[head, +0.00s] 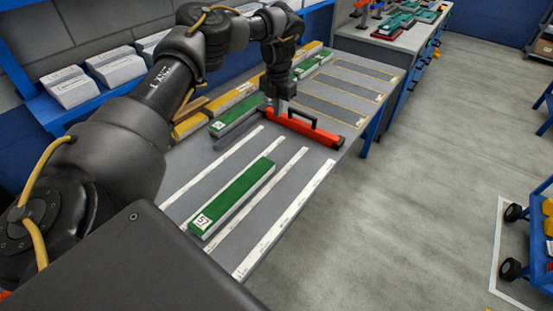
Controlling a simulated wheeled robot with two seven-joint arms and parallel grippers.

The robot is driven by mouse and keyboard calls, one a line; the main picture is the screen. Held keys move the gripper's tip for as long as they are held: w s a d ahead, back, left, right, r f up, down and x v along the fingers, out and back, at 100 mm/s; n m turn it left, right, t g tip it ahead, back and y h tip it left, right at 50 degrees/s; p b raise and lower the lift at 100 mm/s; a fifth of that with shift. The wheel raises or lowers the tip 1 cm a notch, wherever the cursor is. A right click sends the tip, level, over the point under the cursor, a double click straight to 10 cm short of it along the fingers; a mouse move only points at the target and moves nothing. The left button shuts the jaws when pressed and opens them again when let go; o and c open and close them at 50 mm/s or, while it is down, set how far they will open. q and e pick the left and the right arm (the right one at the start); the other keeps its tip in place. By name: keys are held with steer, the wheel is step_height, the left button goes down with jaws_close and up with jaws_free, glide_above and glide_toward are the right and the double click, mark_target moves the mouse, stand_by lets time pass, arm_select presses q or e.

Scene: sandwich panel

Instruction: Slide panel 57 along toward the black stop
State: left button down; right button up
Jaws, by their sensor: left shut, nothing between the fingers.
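Panel 57 (240,194) is a long green block with pale sides and a white "57" label on its near end. It lies flat on the grey bench among white strips, in the lower middle of the head view. My left gripper (280,106) is shut and empty, pointing down beyond the panel's far end, well apart from it. Its tips are at a red bar (325,137) with a black handle and dark ends; I cannot tell whether they touch. I cannot tell for certain which dark part is the black stop. My right gripper is out of view.
Another green panel (235,116) and yellow blocks (190,125) lie along the bench's back side. My left arm covers the bench's left part. White stacks (68,87) stand on a blue shelf. The bench's right edge drops to open floor (430,180).

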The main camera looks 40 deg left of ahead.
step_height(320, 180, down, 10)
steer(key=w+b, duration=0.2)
steer(key=b, duration=0.6)
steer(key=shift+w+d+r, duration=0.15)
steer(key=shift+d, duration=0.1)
